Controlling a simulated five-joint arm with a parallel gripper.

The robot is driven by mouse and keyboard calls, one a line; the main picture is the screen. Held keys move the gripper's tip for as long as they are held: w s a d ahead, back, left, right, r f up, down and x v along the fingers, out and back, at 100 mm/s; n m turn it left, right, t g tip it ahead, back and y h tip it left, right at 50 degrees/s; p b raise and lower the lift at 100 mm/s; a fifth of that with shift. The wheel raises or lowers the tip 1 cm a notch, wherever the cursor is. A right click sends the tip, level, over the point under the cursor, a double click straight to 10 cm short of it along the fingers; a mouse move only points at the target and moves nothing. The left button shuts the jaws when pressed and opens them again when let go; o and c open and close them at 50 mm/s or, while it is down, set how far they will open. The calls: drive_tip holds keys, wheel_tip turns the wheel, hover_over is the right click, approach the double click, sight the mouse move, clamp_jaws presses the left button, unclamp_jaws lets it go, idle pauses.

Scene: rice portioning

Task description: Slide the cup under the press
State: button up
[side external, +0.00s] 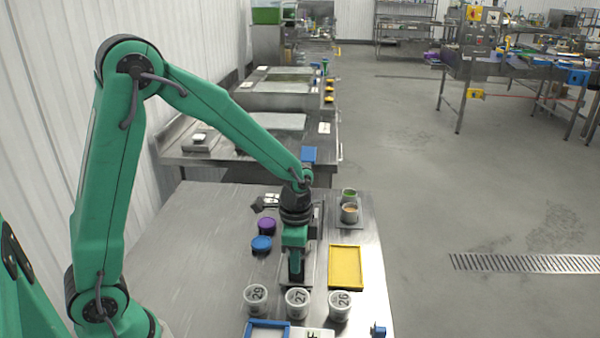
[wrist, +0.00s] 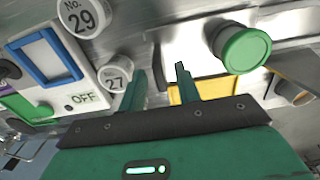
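Three white numbered cups stand in a row near the front of the table in the side view: cup 29 (side external: 256,298), cup 27 (side external: 298,302) and cup 26 (side external: 340,305). My gripper (side external: 295,280) points down just behind cup 27. In the wrist view my gripper (wrist: 160,82) has its two fingers apart with nothing between them. Cup 27 (wrist: 115,78) is left of the left finger, and cup 29 (wrist: 84,17) is farther off at the upper left. A green-topped cylinder (wrist: 245,50) is right of the fingers; I cannot tell whether it is the press.
A yellow tray (side external: 346,267) lies right of my gripper. Purple (side external: 267,226) and blue (side external: 262,244) round pieces lie to its left. A blue frame (side external: 267,328) is at the front. The table's left part is clear.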

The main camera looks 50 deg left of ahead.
drive_tip(key=shift+f, duration=0.45)
clamp_jaws()
drive_tip(key=w+a, duration=1)
drive_tip(key=shift+w+a, duration=0.1)
drive_tip(key=shift+w, duration=0.15)
unclamp_jaws()
drive_tip(key=shift+s, duration=0.1)
